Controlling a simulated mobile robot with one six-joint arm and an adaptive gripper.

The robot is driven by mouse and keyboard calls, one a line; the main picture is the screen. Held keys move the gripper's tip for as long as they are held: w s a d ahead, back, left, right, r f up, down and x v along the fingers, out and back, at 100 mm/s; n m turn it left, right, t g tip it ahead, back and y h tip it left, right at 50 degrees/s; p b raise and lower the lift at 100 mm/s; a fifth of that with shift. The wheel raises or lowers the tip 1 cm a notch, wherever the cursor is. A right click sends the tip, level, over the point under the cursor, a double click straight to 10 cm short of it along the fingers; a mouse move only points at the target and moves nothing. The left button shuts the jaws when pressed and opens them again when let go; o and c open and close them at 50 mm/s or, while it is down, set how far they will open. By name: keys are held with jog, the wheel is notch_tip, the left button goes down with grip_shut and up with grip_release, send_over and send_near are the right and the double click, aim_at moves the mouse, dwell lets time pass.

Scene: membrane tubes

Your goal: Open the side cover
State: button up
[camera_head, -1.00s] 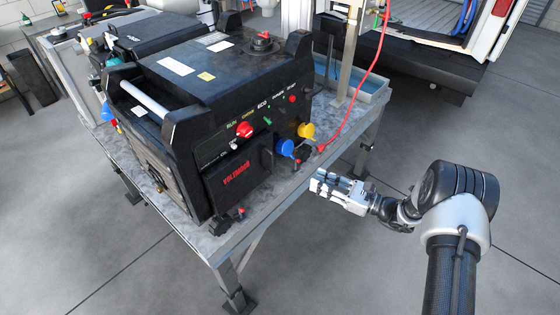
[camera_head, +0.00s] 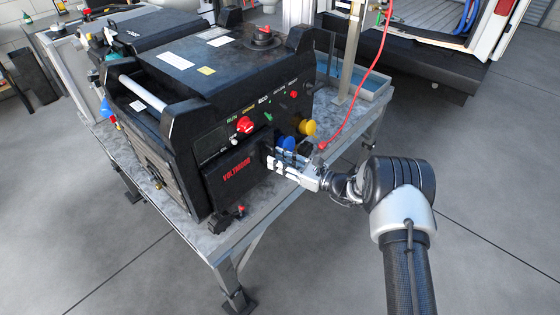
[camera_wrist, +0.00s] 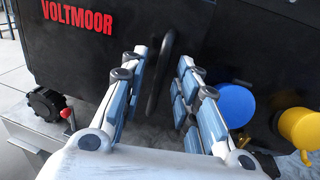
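The side cover (camera_head: 240,178) is a black panel with red VOLTMOOR lettering on the front of a black generator (camera_head: 225,90). It looks closed. In the wrist view, the cover (camera_wrist: 110,62) fills the upper left, and a black upright handle (camera_wrist: 159,78) stands out near its right edge. My gripper (camera_head: 271,160) is at the right edge of the cover. In the wrist view, its fingers (camera_wrist: 164,72) are open, one on each side of the handle. I see gaps between the handle and both fingers. In the head view the gripper hides the handle.
A blue cap (camera_wrist: 236,105) and a yellow cap (camera_wrist: 300,128) stick out close to the right finger. A black knob (camera_wrist: 46,103) is at the lower left. A red cable (camera_head: 362,90) hangs behind my gripper. The floor in front of the metal table (camera_head: 190,222) is clear.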

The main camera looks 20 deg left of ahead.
grip_shut()
dwell(0.3)
dwell(0.5)
